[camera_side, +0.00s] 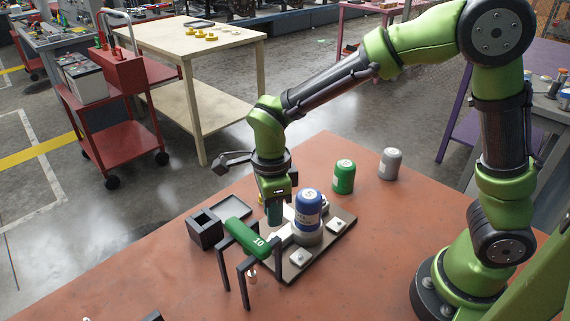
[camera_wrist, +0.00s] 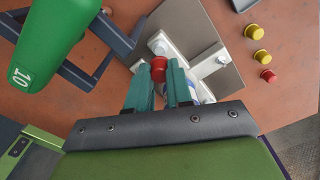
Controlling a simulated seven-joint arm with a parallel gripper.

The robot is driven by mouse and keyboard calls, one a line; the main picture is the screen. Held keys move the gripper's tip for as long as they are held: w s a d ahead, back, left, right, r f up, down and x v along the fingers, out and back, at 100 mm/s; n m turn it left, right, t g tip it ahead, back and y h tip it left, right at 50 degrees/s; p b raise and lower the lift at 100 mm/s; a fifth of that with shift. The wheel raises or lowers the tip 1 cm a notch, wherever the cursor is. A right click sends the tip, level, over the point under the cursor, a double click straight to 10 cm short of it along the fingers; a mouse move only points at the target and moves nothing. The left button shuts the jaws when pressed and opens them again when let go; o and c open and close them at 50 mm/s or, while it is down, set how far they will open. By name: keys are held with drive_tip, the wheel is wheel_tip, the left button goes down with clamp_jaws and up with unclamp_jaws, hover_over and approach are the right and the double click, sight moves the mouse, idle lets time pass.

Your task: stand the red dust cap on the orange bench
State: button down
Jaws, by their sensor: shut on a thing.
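A red dust cap (camera_wrist: 158,68) is between the tips of my gripper (camera_wrist: 160,82) in the wrist view, and the teal fingers are shut on it. The cap is right beside the end of a pale metal block (camera_wrist: 182,32) on the grey plate; I cannot tell whether it still touches a fitting there. In the side view my gripper (camera_side: 273,213) points down over the plate, left of the blue canister, and the held cap is hidden. A second, smaller red cap (camera_wrist: 267,75) stands on the orange bench (camera_side: 180,285) beside two yellow caps (camera_wrist: 256,31).
A green cylinder marked 10 (camera_side: 251,240) lies on a black stand (camera_side: 243,282) close to my gripper. The blue canister (camera_side: 308,210) stands on the plate (camera_side: 335,235). Green (camera_side: 344,178) and grey (camera_side: 389,164) canisters stand behind. A black box (camera_side: 205,229) and tray (camera_side: 234,212) sit left. The front-left bench is mostly clear.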

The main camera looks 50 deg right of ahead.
drive_tip(key=shift+r, duration=0.4)
